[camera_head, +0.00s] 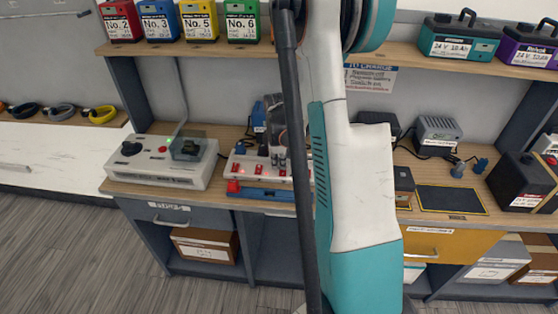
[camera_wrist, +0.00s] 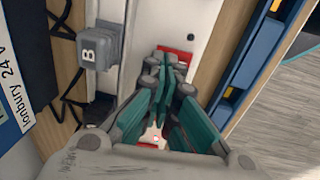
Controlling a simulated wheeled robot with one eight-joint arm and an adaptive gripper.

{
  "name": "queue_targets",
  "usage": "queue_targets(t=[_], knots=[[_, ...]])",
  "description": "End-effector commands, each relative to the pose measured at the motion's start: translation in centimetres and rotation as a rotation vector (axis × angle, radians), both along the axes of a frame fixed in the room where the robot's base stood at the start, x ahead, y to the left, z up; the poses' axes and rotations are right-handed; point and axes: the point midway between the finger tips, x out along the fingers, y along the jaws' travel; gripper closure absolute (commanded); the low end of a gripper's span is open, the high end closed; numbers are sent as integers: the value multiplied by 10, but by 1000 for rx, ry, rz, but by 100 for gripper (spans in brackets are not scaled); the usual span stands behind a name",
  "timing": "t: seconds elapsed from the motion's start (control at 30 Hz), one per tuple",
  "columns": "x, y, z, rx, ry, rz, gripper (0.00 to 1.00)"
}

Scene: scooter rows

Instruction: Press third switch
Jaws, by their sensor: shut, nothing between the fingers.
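A white switch panel (camera_head: 262,182) lies on the bench left of my arm. It has a row of red switches, including a left one (camera_head: 238,168) and a middle one (camera_head: 260,170). My gripper (camera_head: 277,163) is shut and empty, pointing down over the right part of this row. In the wrist view, my closed teal fingers (camera_wrist: 168,66) are close to a red switch (camera_wrist: 182,54), partly covering it. A small red light (camera_wrist: 155,139) shows between the finger links. Whether the fingertips touch a switch, I cannot tell. My arm hides the panel's right end.
A white control box (camera_head: 160,163) with a black knob and clear cover stands left of the panel. A grey block marked B (camera_wrist: 99,47) is beside the panel in the wrist view. Chargers (camera_head: 438,133) and a dark mat (camera_head: 451,199) are right of my arm. A shelf overhangs the bench.

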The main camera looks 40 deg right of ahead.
Motion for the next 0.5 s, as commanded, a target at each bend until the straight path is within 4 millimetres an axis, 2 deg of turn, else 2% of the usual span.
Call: queue_targets(t=[0.3, 0.5], knots=[[0, 0, 0, 0, 0, 0, 100], [2, -3, -9, 5, 5, 0, 100]])
